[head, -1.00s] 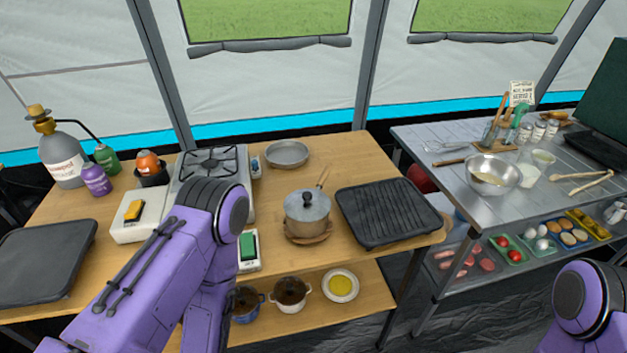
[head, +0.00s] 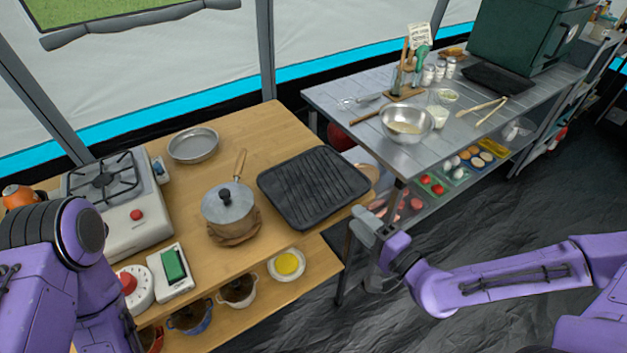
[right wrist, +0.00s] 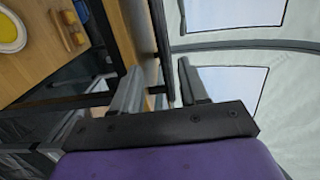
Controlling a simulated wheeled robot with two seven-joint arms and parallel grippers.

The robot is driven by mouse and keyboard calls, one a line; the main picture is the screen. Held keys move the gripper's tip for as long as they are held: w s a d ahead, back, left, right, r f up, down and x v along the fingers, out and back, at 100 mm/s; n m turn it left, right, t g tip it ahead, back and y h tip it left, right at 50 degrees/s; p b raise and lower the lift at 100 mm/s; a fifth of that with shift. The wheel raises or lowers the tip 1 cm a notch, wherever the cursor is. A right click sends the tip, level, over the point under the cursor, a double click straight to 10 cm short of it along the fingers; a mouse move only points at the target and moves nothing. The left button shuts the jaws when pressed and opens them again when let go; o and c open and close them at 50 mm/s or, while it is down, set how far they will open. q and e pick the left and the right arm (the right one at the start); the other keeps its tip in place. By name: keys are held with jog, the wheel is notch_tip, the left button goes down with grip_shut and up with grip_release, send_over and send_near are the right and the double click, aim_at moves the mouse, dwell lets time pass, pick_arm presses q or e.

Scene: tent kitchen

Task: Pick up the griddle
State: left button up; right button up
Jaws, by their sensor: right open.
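The griddle (head: 313,187) is a black, ridged, rectangular plate. It lies flat on the right part of the wooden table in the head view. My right gripper (head: 368,226) is at the table's right front edge, beside the griddle's front right side and apart from it. In the right wrist view my right gripper (right wrist: 158,88) shows two grey fingers spread apart with nothing held between them. I cannot clearly tell the griddle in that view. My left arm comes in at the left of the head view, and its gripper is out of sight.
A lidded pot (head: 228,208) stands left of the griddle, with a metal pan (head: 193,145) and a stove (head: 120,190) beyond. A lower shelf (head: 318,262) holds bowls. A metal table (head: 335,97) stands to the right, across a narrow gap.

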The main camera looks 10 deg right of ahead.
aim_at(330, 192)
jog(key=x, duration=1)
jog(key=shift+w+a+r, duration=0.15)
jog(key=shift+w+r, duration=0.05)
jog(key=shift+r, duration=0.2)
grip_shut()
